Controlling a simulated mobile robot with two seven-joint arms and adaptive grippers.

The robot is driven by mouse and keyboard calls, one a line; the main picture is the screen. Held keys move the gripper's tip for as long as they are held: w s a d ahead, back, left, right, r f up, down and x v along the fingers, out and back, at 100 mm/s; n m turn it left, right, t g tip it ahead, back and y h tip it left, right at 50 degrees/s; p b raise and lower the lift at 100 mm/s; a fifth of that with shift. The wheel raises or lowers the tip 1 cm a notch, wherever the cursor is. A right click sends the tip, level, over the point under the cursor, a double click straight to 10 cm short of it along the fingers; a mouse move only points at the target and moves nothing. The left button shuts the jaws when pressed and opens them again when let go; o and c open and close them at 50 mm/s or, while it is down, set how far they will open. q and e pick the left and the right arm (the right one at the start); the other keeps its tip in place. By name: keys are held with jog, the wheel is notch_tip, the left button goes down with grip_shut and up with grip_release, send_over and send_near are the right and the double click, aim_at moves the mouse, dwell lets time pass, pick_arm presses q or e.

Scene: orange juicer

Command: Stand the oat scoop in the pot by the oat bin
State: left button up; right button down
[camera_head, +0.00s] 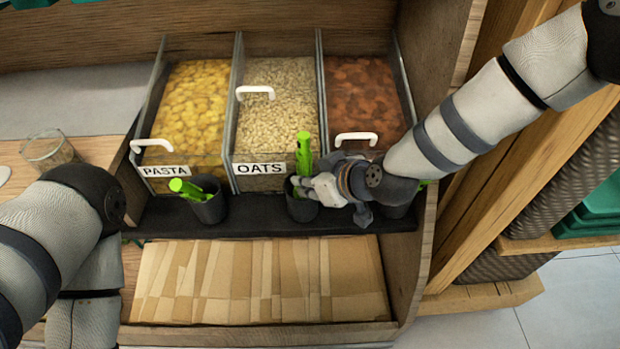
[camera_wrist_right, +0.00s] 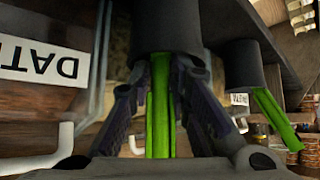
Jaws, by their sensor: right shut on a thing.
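My right gripper (camera_head: 304,186) is shut on the green oat scoop (camera_head: 304,150), which is close to upright in front of the bin labelled OATS (camera_head: 275,95). The dark pot (camera_head: 302,210) by the oat bin is directly below the gripper. In the right wrist view, which is upside down, the scoop (camera_wrist_right: 160,120) runs between the two fingers (camera_wrist_right: 162,95) to the pot (camera_wrist_right: 168,25). Its far end appears to be inside the pot's mouth and is hidden. My left arm shows at the left, but its gripper is not in view.
A pasta bin (camera_head: 195,105) and a bin of reddish-brown food (camera_head: 362,95) flank the oats. Another dark pot (camera_head: 209,205) holds a leaning green scoop (camera_head: 186,189). A third pot (camera_head: 398,210) is partly behind my right gripper. A glass jar (camera_head: 48,150) stands at the left.

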jog(key=c, duration=1.4)
grip_release()
jog(key=shift+c, duration=0.2)
jog(key=shift+c, duration=0.2)
jog(key=o, duration=0.4)
jog(key=shift+s+f, duration=0.1)
jog(key=shift+c, duration=0.2)
jog(key=shift+o, duration=0.3)
jog(key=o, duration=0.4)
jog(key=shift+s+f, duration=0.1)
jog(key=shift+s, duration=0.05)
jog(key=shift+w+r, duration=0.2)
jog(key=shift+w, duration=0.05)
